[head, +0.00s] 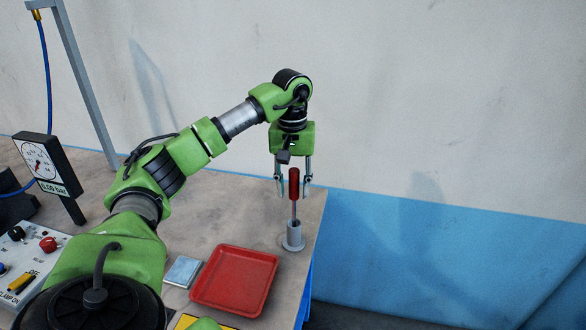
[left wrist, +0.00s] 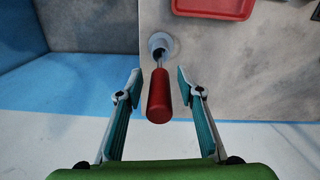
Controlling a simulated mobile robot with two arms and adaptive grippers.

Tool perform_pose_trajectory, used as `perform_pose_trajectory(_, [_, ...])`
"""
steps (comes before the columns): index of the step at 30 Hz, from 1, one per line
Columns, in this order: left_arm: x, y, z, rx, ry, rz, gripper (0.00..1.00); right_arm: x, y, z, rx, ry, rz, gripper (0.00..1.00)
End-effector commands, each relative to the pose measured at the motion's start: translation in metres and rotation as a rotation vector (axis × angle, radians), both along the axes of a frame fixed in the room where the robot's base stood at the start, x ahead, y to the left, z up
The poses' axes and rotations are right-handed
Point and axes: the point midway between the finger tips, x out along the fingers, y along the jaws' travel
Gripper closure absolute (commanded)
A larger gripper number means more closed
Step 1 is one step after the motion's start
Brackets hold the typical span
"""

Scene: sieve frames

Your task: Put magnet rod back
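The magnet rod has a red handle (head: 294,183) and a thin metal shaft. It stands upright with its lower end in a grey round holder (head: 293,238) near the table's right edge. My left gripper (head: 293,188) is above the holder, its fingers spread on both sides of the red handle. In the left wrist view the handle (left wrist: 159,97) lies between the open fingers, with a gap to each, and the shaft runs into the holder (left wrist: 161,44). My right gripper is not in view.
A red tray (head: 235,281) lies left of the holder, with a small light-blue pad (head: 183,271) beside it. A pressure gauge (head: 43,165) and a control panel (head: 28,262) stand at the left. The table ends just right of the holder.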

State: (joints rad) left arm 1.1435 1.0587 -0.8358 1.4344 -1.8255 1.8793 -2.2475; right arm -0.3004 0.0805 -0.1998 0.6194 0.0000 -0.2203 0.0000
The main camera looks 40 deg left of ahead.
Motion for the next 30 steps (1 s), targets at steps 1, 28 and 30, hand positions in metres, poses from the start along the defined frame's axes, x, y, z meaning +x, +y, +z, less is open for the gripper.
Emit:
perform_pose_trajectory(1, [0.002,0.000,0.011,0.000,-0.008,0.000,0.66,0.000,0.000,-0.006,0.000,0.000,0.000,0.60])
perform_pose_trajectory(28, [0.000,0.001,0.087,-0.001,-0.001,0.000,0.66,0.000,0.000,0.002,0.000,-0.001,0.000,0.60])
perform_pose_trajectory(30, [0.000,0.001,0.087,-0.001,-0.001,0.000,0.66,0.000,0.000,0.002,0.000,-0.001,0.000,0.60])
